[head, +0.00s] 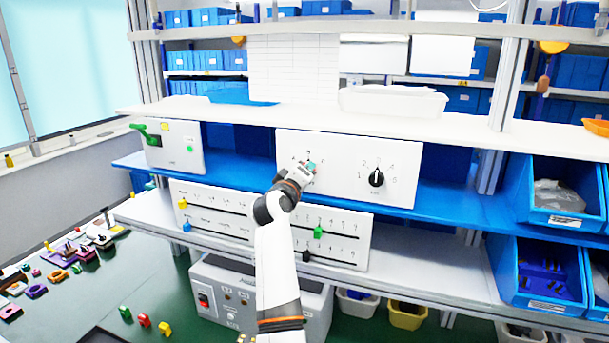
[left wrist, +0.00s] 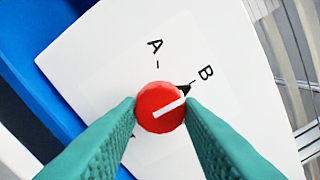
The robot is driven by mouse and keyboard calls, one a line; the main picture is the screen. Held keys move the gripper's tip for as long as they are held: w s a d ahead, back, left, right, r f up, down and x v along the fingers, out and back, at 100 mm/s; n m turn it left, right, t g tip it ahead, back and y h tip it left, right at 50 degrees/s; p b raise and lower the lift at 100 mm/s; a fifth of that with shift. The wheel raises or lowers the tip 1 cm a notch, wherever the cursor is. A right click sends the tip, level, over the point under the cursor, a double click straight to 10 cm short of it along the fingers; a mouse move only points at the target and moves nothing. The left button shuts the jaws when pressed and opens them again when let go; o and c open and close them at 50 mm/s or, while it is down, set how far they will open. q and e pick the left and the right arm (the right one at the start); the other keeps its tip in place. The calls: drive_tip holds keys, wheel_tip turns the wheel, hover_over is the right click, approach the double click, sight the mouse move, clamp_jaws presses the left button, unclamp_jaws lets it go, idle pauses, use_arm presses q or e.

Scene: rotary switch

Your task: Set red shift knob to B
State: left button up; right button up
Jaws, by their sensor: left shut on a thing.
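The red shift knob (left wrist: 160,107) sits on a white panel (left wrist: 110,45), between the teal fingers of my left gripper (left wrist: 162,108), which is shut on it. The letter A (left wrist: 155,46) is above the knob, and the letter B (left wrist: 205,72) is up and right. The white line on the knob points right and slightly up, towards B's side. A small black wedge shows at the knob's edge towards B. In the head view my left gripper (head: 311,167) is at the left part of the white panel (head: 343,180) and hides the knob. My right gripper is out of view.
A black rotary knob (head: 376,178) is on the same panel to the right. A slider panel (head: 340,250) stands below, and a box with a green lever (head: 150,136) is at the left. Blue bins (head: 540,270) are at the right.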

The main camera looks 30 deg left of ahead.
use_arm(q)
drive_tip(key=shift+n, duration=0.4)
drive_tip(key=o, duration=1)
drive_tip(key=shift+c, duration=0.2)
drive_tip(key=shift+s+f, duration=0.1)
drive_tip(key=shift+s, duration=0.05)
drive_tip(key=shift+s+d+b, duration=0.1)
drive_tip(key=shift+s+b, duration=0.25)
drive_tip(key=shift+b, duration=0.05)
drive_tip(key=b+v, duration=0.5)
drive_tip(key=v, duration=0.6)
